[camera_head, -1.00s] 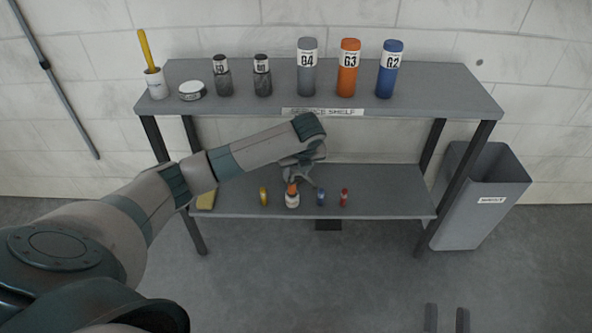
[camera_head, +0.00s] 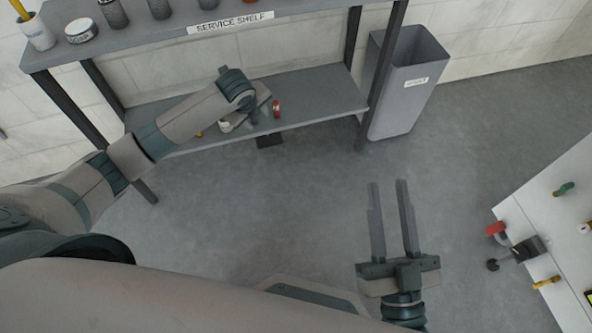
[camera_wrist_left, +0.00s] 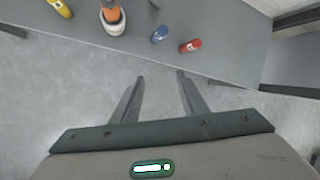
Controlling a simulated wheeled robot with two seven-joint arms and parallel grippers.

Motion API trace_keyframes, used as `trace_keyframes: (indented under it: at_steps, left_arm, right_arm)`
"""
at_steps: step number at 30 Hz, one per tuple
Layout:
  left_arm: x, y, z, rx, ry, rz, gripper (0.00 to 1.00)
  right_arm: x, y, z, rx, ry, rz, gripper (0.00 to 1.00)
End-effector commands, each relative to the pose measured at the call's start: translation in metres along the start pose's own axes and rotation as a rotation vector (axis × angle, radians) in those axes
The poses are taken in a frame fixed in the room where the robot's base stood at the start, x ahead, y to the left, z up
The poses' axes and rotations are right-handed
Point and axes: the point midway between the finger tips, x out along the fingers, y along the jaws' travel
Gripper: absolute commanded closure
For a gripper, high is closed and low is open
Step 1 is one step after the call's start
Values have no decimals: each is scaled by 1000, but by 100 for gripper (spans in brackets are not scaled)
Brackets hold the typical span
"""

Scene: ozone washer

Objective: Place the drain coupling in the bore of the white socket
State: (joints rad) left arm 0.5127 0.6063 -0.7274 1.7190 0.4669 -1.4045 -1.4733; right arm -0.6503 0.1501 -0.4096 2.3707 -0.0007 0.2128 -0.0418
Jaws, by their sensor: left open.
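An orange part (camera_wrist_left: 111,18), which looks like the drain coupling, stands upright in a white ringed piece (camera_wrist_left: 113,28), apparently the white socket, on the lower shelf. How deep it sits is unclear. In the head view the white piece (camera_head: 226,125) is partly hidden by my left wrist. My left gripper (camera_wrist_left: 161,75) is open and empty in front of the shelf, its fingertips apart from the orange part. It also shows in the head view (camera_head: 255,113), small and partly hidden. My right gripper (camera_head: 387,182) is open and empty over the bare floor.
A yellow (camera_wrist_left: 61,8), a blue (camera_wrist_left: 160,34) and a red piece (camera_wrist_left: 190,45) stand along the lower shelf (camera_head: 320,95). The upper shelf (camera_head: 150,42) holds bottles. A grey bin (camera_head: 400,90) stands right of the shelf. A white table (camera_head: 535,215) with small parts is at right.

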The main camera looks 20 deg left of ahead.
Motion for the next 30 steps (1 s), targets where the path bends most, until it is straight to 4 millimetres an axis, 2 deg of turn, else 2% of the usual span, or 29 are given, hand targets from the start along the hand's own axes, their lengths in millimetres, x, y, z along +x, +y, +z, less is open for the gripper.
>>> trace_keyframes:
  at_steps: [1, 4, 6, 9, 11, 15, 18, 21, 27, 30]
  left_arm:
    - [6, -3, -36, -52, 45, -67, 60]
    - [5, -15, -96, -186, 135, -213, 60]
    - [-3, -22, -135, -290, 207, -310, 60]
    - [-24, -30, -184, -451, 321, -439, 60]
    - [-41, -34, -209, -553, 394, -511, 60]
    - [-91, -38, -252, -799, 571, -667, 60]
    - [-132, -36, -271, -976, 701, -770, 60]
    - [-178, -30, -278, -1149, 832, -872, 60]
    - [-269, -4, -270, -1447, 1080, -1066, 60]
    - [-305, 11, -261, -1542, 1177, -1145, 60]
  right_arm:
    - [0, 0, 0, 0, 0, 0, 69]
    - [0, 0, 0, 0, 0, 0, 69]
    - [0, 0, 0, 0, 1, 0, 69]
    - [0, 0, 0, 0, 1, 0, 69]
    - [0, 0, 0, 0, 1, 0, 69]
    - [0, 0, 0, 0, 1, 0, 69]
    - [0, 0, 0, 0, 1, 0, 69]
    - [0, 0, 0, 0, 1, 0, 69]
    - [0, 0, 0, 1, 0, 0, 69]
    - [0, 0, 0, 1, 0, 0, 69]
